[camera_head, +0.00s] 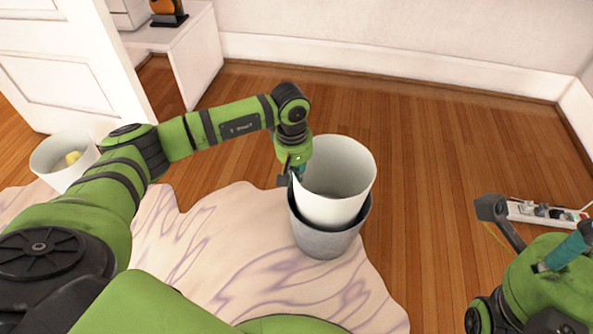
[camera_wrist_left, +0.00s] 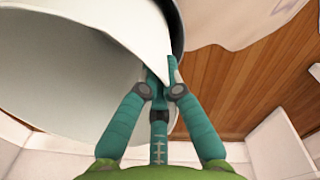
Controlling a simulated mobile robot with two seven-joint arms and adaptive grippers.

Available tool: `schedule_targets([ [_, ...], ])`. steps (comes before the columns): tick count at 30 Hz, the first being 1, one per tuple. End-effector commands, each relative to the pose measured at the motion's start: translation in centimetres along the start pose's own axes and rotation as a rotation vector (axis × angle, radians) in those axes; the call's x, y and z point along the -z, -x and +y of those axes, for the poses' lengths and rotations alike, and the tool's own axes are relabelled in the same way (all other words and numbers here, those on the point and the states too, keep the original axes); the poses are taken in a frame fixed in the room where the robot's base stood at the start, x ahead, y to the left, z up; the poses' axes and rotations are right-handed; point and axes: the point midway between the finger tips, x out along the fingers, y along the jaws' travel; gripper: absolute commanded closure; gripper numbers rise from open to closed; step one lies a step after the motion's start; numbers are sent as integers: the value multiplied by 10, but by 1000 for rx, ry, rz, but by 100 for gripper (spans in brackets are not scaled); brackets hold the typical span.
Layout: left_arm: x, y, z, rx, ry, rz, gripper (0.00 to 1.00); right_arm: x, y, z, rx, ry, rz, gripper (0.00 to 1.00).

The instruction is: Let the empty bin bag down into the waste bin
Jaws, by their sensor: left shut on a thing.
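The empty bin bag (camera_head: 345,165) is white, wide open and round-mouthed. It stands upright, its lower part inside the grey waste bin (camera_head: 325,240) and its upper part well above the bin's rim. My left gripper (camera_head: 298,171) is shut on the left edge of the bag's mouth. In the left wrist view my left gripper (camera_wrist_left: 160,82) pinches the edge of the white bag (camera_wrist_left: 60,85), with the dark bin rim (camera_wrist_left: 177,25) behind. The bag's bottom is hidden. My right gripper (camera_head: 568,252) is partly in view at the lower right, apart from the bag; its fingertips are cut off.
The bin stands on a pale, purple-veined rug (camera_head: 235,225) at its edge with the wood floor (camera_head: 430,160). A white bin (camera_head: 50,175) with a yellow item stands at the left. A power strip (camera_head: 540,212) lies at the right. Floor behind the bin is clear.

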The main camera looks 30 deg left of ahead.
Motion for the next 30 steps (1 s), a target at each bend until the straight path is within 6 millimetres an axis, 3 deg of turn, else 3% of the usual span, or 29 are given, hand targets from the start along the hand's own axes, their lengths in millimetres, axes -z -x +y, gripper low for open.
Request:
schedule_targets([
  [6,0,0,0,0,0,0,100,0,0,0,0,0,0,69],
  [9,0,0,0,0,0,0,66,0,0,0,0,0,0,69],
  [22,0,7,0,-1,-1,2,66,0,0,0,0,0,-1,69],
  [30,1,59,1,-3,-1,5,66,0,0,0,0,0,-1,69],
])
